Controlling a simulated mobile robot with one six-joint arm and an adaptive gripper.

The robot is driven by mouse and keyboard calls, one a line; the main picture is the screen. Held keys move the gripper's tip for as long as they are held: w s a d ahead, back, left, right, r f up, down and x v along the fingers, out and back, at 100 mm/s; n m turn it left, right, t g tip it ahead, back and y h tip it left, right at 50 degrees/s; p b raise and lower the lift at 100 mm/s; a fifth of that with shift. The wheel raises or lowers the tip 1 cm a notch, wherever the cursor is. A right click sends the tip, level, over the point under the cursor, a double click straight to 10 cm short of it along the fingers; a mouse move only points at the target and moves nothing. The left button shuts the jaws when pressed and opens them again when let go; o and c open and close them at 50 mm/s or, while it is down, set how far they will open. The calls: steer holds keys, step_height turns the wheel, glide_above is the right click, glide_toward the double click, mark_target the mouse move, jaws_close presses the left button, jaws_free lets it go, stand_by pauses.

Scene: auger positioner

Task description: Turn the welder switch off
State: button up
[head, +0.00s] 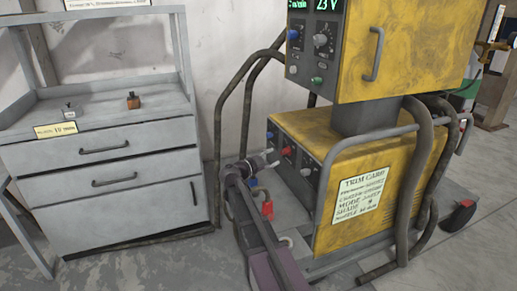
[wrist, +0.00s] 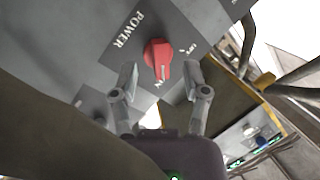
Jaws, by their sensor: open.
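The welder is the lower yellow cabinet (head: 400,155) in the head view, with a dark front panel. Its switch is a red knob (head: 286,151) on that panel. In the wrist view the red knob (wrist: 156,54) sits beside the word POWER, with small marks that seem to read OFF to its right and ON below. Its white pointer line points down toward the ON mark. My gripper (wrist: 160,72) is open, one finger on each side of the knob's lower end. I cannot tell whether either finger touches it. In the head view my gripper (head: 270,159) is close to the panel.
An upper yellow unit (head: 400,50) with a lit display stands above the welder. Bent metal rails (head: 222,120) and cables surround the cart. A red item (head: 267,210) lies low beside my arm. A grey drawer cabinet (head: 130,215) stands at left, with floor between.

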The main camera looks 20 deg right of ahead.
steer(key=p+v, duration=0.1)
steer(key=v, duration=0.9)
steer(key=s+a+r+n+g+y+p, duration=0.1)
steer(key=s+r+n+y+p, duration=0.4)
steer(key=p, duration=1.1)
steer(key=s+a+r+n+g+y+p, duration=0.1)
steer(key=s+r+n+g+y+p, duration=0.2)
steer(key=s+r+n+y+p, duration=0.3)
steer(key=s+r+n+p, duration=0.4)
steer(key=r+p, duration=0.1)
steer(key=p, duration=0.5)
steer(key=shift+s+a+r+g+y, duration=0.3)
steer(key=shift+s+r+g, duration=0.05)
steer(key=shift+s+g, duration=0.05)
stand_by(0.3)
steer(key=shift+n, duration=0.3)
